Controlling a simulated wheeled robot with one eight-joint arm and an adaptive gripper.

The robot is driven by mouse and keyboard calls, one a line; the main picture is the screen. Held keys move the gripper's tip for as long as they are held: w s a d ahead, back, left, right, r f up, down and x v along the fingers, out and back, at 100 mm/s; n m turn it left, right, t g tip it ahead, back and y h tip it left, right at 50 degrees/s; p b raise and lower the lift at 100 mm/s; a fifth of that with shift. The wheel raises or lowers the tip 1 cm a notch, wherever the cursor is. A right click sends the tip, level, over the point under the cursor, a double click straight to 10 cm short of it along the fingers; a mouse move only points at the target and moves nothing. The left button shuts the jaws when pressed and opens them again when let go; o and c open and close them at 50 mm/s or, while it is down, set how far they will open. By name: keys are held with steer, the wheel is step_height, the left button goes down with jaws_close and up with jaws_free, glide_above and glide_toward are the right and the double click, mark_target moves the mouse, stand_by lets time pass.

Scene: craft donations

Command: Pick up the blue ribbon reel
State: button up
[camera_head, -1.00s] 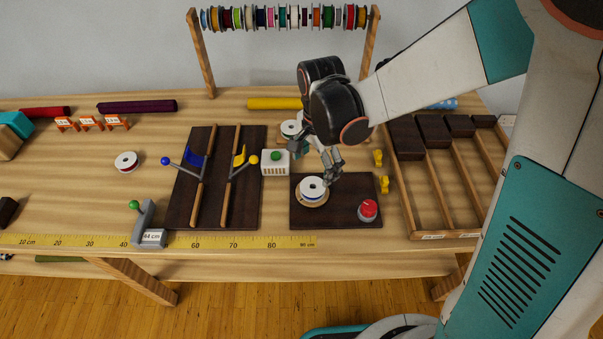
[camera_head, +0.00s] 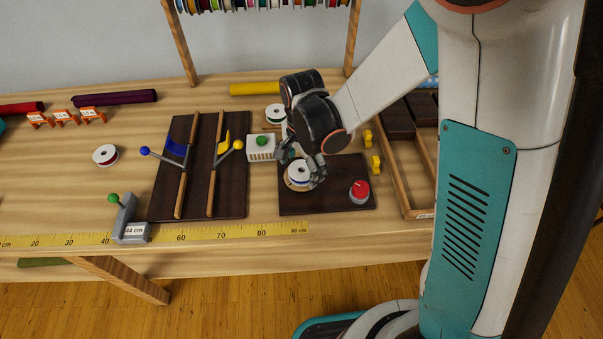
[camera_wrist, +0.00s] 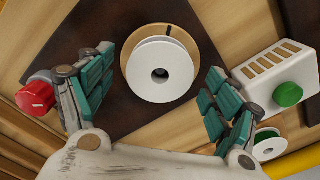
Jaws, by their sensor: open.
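The blue ribbon reel (camera_head: 299,176) has white flanges with a blue band between them. It lies flat on a round wooden base on a dark board (camera_head: 335,203). In the wrist view its white top flange (camera_wrist: 178,82) shows with a dark centre hole; its blue band is hidden there. My gripper (camera_head: 302,164) is low over the reel, with the arm coming from the right. In the wrist view my gripper (camera_wrist: 160,85) is open, one finger on each side of the reel, with gaps visible; nothing is held.
A red knob (camera_head: 359,190) stands on the same board, close to one finger in the wrist view. A white box with a green button (camera_head: 261,148) and a green-centred reel (camera_head: 276,114) are nearby. A red reel (camera_head: 106,155) lies far left. Yellow pieces (camera_head: 376,164) stand right.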

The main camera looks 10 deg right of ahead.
steer(key=c, duration=1)
steer(key=shift+c, duration=0.2)
steer(key=shift+r, duration=0.15)
step_height(320, 180, up, 20)
steer(key=p, duration=1.3)
steer(key=shift+p, duration=0.4)
